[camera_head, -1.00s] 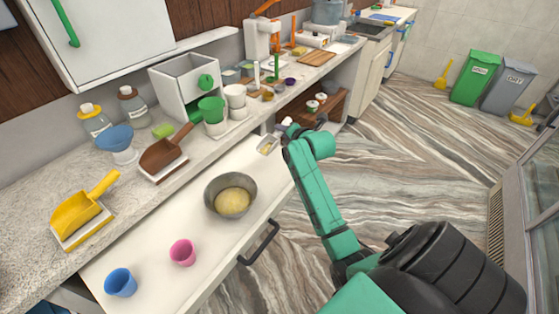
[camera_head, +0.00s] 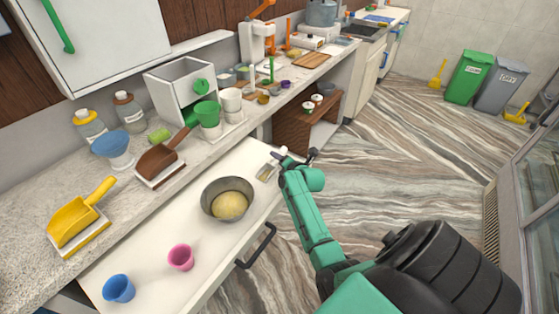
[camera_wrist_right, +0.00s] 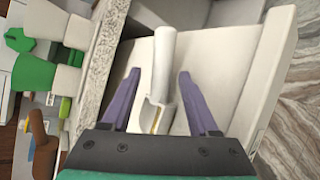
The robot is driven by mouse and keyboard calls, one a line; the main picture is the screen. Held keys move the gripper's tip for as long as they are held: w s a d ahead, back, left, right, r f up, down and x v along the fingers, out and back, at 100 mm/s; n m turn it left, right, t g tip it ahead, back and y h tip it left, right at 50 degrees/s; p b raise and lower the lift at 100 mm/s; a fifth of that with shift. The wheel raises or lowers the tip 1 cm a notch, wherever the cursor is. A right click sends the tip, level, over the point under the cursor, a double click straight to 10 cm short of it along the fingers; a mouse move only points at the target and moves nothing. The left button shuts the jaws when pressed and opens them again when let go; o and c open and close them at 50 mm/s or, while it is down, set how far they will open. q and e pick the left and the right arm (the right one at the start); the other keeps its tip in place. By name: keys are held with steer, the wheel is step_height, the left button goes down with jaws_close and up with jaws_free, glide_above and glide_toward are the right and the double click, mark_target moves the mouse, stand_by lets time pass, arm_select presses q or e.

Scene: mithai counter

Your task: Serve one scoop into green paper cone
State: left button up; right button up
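A white-handled scoop (camera_head: 265,173) lies at the far end of the open white drawer (camera_head: 150,230). My right gripper (camera_head: 296,158) is over it. In the right wrist view the gripper (camera_wrist_right: 160,76) is open, its purple fingers on either side of the scoop (camera_wrist_right: 162,60), with gaps to both. The scoop's far part is hidden by the gripper body. A grey metal bowl (camera_head: 206,198) with a yellow mass (camera_head: 229,206) stands in the drawer. Green paper cones (camera_head: 207,112) stand on the counter beside white ones (camera_head: 231,100). My left gripper is not in view.
A pink cup (camera_head: 181,257) and a blue cup (camera_head: 119,288) stand in the drawer's near half. The drawer handle (camera_head: 258,246) sticks out over the floor.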

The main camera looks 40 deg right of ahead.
steer(key=shift+f, duration=0.2)
steer(key=shift+s+r, duration=0.15)
steer(key=shift+s, duration=0.2)
steer(key=b+v, duration=0.2)
steer(key=v, duration=1.1)
steer(key=shift+s+a+r, duration=0.2)
steer(key=shift+s+a, duration=0.1)
steer(key=shift+a, duration=0.05)
